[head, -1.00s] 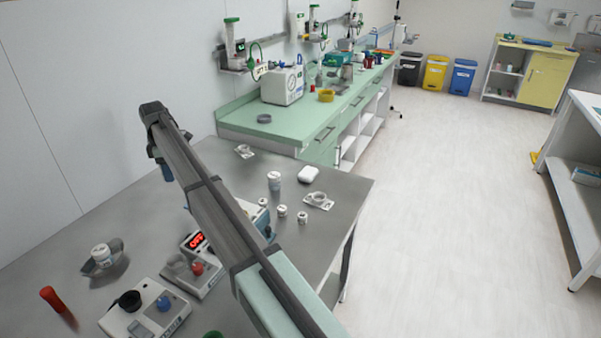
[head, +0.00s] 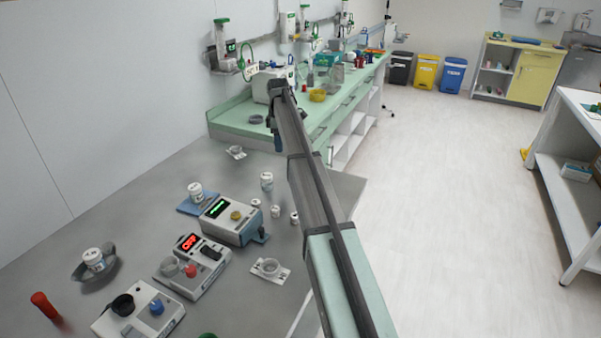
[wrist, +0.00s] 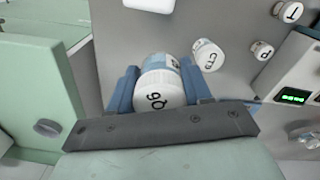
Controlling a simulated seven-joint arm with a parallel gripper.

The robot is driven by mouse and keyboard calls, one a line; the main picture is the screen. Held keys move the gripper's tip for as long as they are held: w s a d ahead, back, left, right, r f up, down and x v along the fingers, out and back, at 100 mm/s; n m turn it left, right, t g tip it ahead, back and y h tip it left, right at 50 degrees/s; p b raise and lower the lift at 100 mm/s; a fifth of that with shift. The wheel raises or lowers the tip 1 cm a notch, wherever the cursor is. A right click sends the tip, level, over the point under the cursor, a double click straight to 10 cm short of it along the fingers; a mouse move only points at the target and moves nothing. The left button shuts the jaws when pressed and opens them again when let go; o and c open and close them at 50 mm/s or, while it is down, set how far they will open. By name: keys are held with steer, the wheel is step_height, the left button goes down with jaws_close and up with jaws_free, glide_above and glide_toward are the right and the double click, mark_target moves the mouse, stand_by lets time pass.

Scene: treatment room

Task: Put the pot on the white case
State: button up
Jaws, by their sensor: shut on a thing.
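The pot (wrist: 158,88) is white-lidded with a blue-and-white body, its lid marked with what looks like "9Q". In the wrist view my gripper (wrist: 160,78) is shut on it, one blue finger at each side. In the head view the held pot is hidden by my arm, and only a blue part of my gripper (head: 277,140) shows at the arm's far end. The white case (wrist: 150,4) is a smooth white shape cut off at the top edge of the wrist view, beyond the held pot and apart from it. My arm hides it in the head view.
Another pot, marked "CTB" (wrist: 208,54), stands just right of the held one. Smaller white pots (head: 275,211) and a grey device with a green display (head: 232,217) stand nearby on the grey table (head: 130,195). The green bench (head: 232,118) lies beyond.

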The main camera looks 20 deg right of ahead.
steer(key=s+d+m, duration=0.2)
steer(key=d, duration=0.6)
steer(key=shift+s+a+f+m, duration=0.15)
steer(key=shift+f+m, duration=0.5)
steer(key=shift+f, duration=0.95)
steer(key=shift+s+a+f+m, duration=0.1)
steer(key=shift+f+m, duration=0.6)
steer(key=shift+f, duration=0.85)
steer(key=shift+s+a+f+m, duration=0.15)
steer(key=shift+f+m, duration=0.5)
steer(key=shift+f, duration=0.95)
steer(key=shift+f, duration=0.15)
steer(key=o, duration=1.1)
steer(key=shift+c, duration=0.2)
step_height(320, 180, up, 12)
